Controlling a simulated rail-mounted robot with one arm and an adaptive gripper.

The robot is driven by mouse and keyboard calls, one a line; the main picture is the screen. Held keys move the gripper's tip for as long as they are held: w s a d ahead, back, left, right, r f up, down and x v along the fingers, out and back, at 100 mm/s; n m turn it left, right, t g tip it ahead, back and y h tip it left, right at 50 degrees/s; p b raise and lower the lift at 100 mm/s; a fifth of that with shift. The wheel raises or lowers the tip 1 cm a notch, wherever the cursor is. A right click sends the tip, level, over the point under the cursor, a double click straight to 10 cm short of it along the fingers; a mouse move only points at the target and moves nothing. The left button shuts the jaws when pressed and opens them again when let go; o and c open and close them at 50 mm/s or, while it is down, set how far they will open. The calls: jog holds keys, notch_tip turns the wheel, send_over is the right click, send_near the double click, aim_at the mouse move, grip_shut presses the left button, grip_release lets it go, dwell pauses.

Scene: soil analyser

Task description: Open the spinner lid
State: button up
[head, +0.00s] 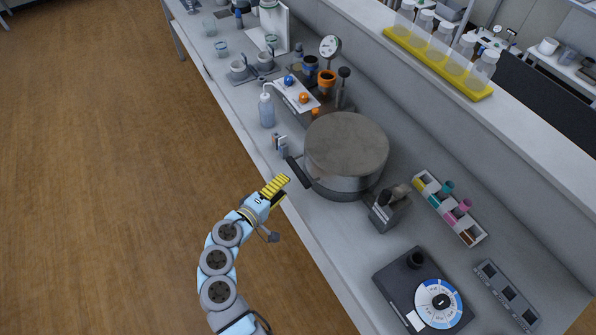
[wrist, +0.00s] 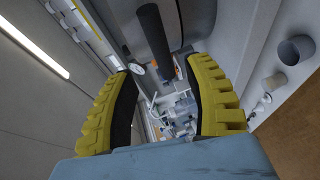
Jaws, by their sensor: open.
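The spinner (head: 342,180) is a large grey drum on the bench. Its flat round lid (head: 346,143) lies level on top and looks closed. A black bar handle (head: 299,172) sticks out from the spinner's front left side. My gripper (head: 283,187) has yellow ridged fingers and is open and empty, just left of the handle and slightly below it in the head view. In the wrist view, my gripper (wrist: 162,68) has its fingers spread, and a black bar that looks like the handle (wrist: 153,40) shows ahead between them. I see no contact.
A wash bottle (head: 267,110) stands left of the spinner on the bench. A dark grey holder (head: 388,211) stands close at its right, and a dial device (head: 425,291) is nearer the front right. A raised shelf (head: 440,120) runs behind. Space over the floor is open.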

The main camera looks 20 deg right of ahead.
aim_at(296, 174)
jog(key=x, duration=0.8)
jog(key=shift+a, duration=0.1)
grip_shut()
